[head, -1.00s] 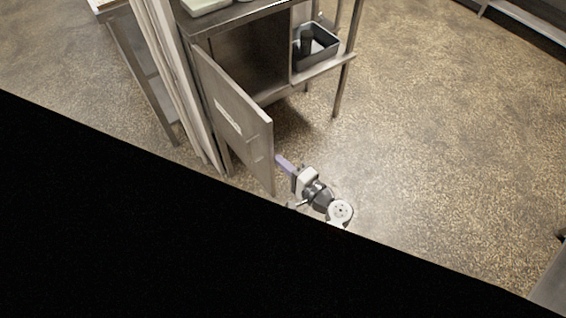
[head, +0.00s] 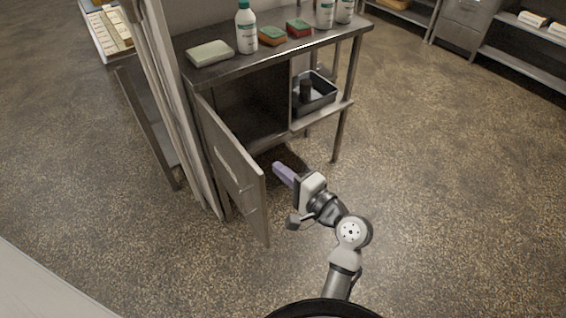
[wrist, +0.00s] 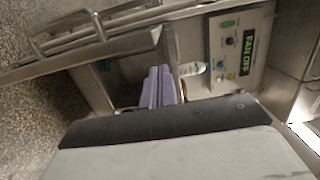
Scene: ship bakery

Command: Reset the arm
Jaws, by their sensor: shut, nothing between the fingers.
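My gripper (head: 279,169) has purple fingers. In the head view it is beside the open cabinet door (head: 237,170), to the right of the door and apart from it in the picture. The fingers point up and left toward the cabinet opening. In the wrist view the two purple fingers of my gripper (wrist: 158,88) lie together, with nothing held between them. My arm reaches up from the bottom of the head view.
The metal table (head: 275,50) above the cabinet holds bottles (head: 246,30), sponges (head: 272,36) and a pale green block (head: 210,53). A grey bin (head: 318,95) stands on the lower shelf. Open floor (head: 450,200) lies to the right.

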